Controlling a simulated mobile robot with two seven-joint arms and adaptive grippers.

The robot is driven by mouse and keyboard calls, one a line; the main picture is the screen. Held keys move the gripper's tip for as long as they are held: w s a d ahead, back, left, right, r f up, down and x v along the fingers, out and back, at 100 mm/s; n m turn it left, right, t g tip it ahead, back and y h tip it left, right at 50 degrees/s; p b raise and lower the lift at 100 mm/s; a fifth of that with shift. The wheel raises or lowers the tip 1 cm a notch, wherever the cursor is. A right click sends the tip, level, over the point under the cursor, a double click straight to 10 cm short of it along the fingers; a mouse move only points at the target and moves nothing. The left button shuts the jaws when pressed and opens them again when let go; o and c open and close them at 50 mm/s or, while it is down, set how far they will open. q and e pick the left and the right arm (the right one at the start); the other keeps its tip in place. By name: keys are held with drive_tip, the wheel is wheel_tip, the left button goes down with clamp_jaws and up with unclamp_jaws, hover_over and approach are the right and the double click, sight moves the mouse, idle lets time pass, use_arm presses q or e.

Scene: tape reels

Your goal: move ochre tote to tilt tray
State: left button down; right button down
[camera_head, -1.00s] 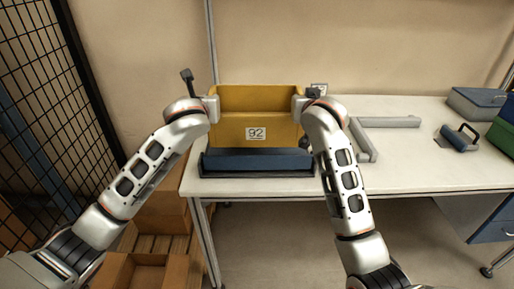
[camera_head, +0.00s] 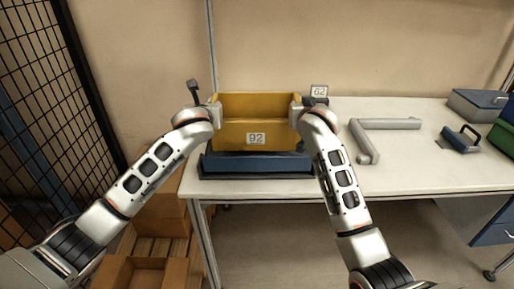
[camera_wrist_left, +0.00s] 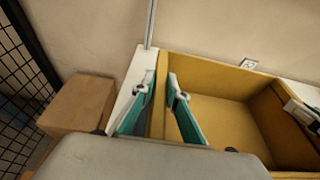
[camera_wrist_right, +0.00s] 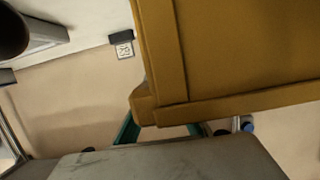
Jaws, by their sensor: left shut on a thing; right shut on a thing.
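The ochre tote (camera_head: 232,134), an open-topped box labelled 92, is held level between my two grippers at the left of the table. The dark blue tilt tray (camera_head: 255,164) is directly below it in the head view, near the table's front edge. The tote's lower edge meets the tray's top edge in the picture; I cannot tell whether they touch. My left gripper (camera_head: 214,114) is shut on the tote's left wall, one teal finger on each side in the left wrist view (camera_wrist_left: 160,100). My right gripper (camera_head: 298,110) is shut on the right wall; its fingertips are partly hidden.
A small sign marked 62 (camera_head: 319,92) stands behind my right gripper. A grey L-shaped bar (camera_head: 368,140), a blue handled tool (camera_head: 459,141) and a blue-grey box (camera_head: 478,103) lie to the right. Cardboard boxes (camera_head: 140,272) and a mesh fence (camera_head: 50,100) are at left.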

use_arm(q)
drive_tip(key=shift+a, duration=0.2)
use_arm(e)
drive_tip(key=shift+d, duration=0.2)
